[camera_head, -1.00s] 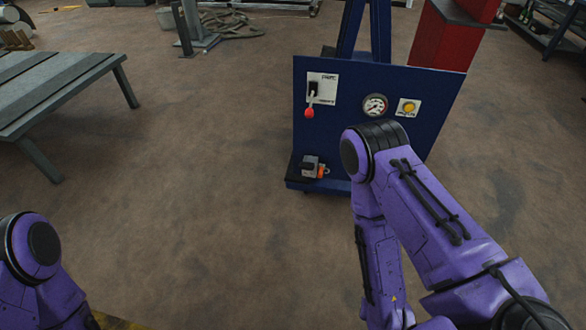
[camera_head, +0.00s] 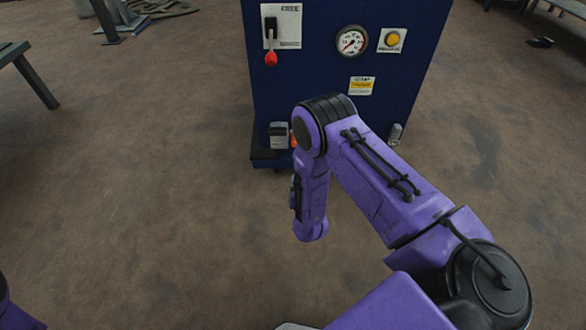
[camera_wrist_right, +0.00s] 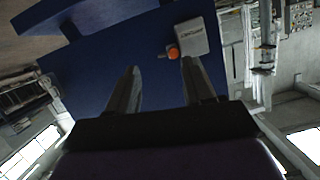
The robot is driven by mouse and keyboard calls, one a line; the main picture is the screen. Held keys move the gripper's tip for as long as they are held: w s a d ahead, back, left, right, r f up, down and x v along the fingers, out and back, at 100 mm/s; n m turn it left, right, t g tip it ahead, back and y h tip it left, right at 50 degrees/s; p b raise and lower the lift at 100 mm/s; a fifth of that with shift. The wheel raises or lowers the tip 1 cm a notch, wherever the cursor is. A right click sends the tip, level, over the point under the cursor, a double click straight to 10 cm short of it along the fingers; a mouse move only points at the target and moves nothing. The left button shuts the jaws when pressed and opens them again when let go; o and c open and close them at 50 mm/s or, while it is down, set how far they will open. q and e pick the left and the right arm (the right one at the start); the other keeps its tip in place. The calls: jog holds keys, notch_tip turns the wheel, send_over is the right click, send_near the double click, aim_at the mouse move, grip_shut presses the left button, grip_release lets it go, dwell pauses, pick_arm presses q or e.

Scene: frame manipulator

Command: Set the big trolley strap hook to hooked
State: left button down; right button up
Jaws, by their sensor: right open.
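The blue trolley panel (camera_head: 320,85) stands ahead in the head view. Low at its left is a grey block with an orange part (camera_head: 279,134), partly behind my right arm. A small pale metal piece (camera_head: 395,133) sits at the panel's lower right edge; I cannot tell which is the strap hook. In the right wrist view the grey block with its orange knob (camera_wrist_right: 192,38) lies just beyond the fingertips. My right gripper (camera_wrist_right: 160,67) is open and empty, apart from the block. It is hidden in the head view. My left gripper is not in view.
The panel also carries a red-knobbed lever (camera_head: 270,45), a round gauge (camera_head: 351,41), a yellow button (camera_head: 392,40) and a yellow-white label (camera_head: 361,86). A grey bench (camera_head: 28,72) is at the far left. The brown floor (camera_head: 150,200) before the trolley is clear.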

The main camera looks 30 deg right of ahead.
jog(key=w+d+h+b, duration=0.1)
jog(key=w+d+b, duration=0.1)
jog(key=w, duration=0.3)
jog(key=w+d+t+b, duration=0.1)
jog(key=w+d+b, duration=0.1)
jog(key=w, duration=0.3)
jog(key=w+d+m+t+h+b, duration=0.1)
jog(key=w+d+b, duration=0.2)
jog(key=w, duration=0.2)
jog(key=shift+w+f+h, duration=0.2)
jog(key=shift+w+h, duration=0.1)
jog(key=shift+w, duration=0.1)
jog(key=shift+w+d+r, duration=0.1)
jog(key=shift+w+d, duration=0.1)
jog(key=shift+w, duration=0.1)
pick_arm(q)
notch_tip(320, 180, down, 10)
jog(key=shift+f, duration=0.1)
pick_arm(e)
grip_shut()
